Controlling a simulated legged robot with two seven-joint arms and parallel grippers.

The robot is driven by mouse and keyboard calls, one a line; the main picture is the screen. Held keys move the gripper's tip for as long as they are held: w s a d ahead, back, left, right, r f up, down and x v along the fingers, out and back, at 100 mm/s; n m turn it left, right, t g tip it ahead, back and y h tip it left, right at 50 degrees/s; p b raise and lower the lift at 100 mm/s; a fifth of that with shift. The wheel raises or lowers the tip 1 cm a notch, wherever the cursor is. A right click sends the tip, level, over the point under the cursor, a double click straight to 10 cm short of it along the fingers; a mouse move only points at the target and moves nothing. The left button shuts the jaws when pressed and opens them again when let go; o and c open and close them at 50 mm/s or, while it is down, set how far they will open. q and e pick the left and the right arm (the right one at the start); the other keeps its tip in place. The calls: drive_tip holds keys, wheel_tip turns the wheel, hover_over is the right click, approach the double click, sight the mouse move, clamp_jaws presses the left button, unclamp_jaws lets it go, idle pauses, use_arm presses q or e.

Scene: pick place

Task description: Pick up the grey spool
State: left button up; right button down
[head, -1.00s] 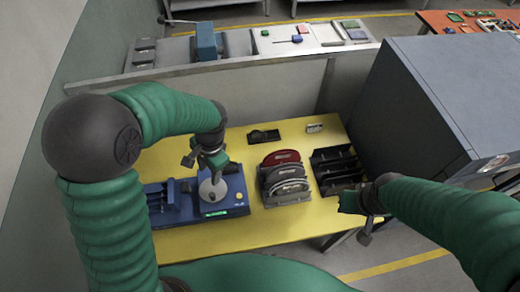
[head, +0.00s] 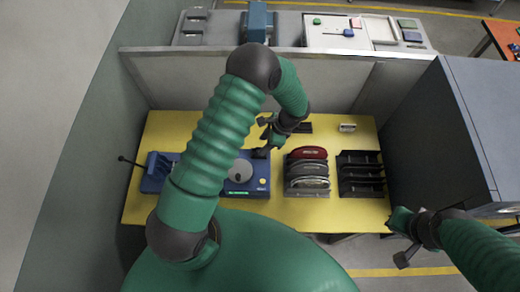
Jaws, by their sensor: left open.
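The grey spool (head: 241,171) is a round grey disc lying on the blue machine (head: 262,171) on the yellow table. My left upper arm hides part of the machine's left side. My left gripper (head: 264,150) is open, over the back right part of the machine, to the right of and behind the spool. No contact with the spool shows. My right gripper (head: 398,218) is off the table's front right corner, away from the spool; its jaws are too small to read.
A rack of red and grey discs (head: 307,170) and a black rack (head: 360,174) stand right of the machine. A blue holder (head: 157,172) is at the left. A low partition (head: 340,85) closes the back, and a grey cabinet (head: 420,125) stands at the right.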

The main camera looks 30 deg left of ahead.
sight(259, 149)
use_arm(q)
drive_tip(key=p+x, duration=0.2)
drive_tip(key=x, duration=0.2)
drive_tip(key=shift+s, duration=0.2)
drive_tip(key=shift+s+a+f, duration=0.1)
drive_tip(key=shift+a+f, duration=0.1)
drive_tip(key=shift+f, duration=0.3)
drive_tip(key=c, duration=0.3)
drive_tip(key=shift+d, duration=0.1)
clamp_jaws()
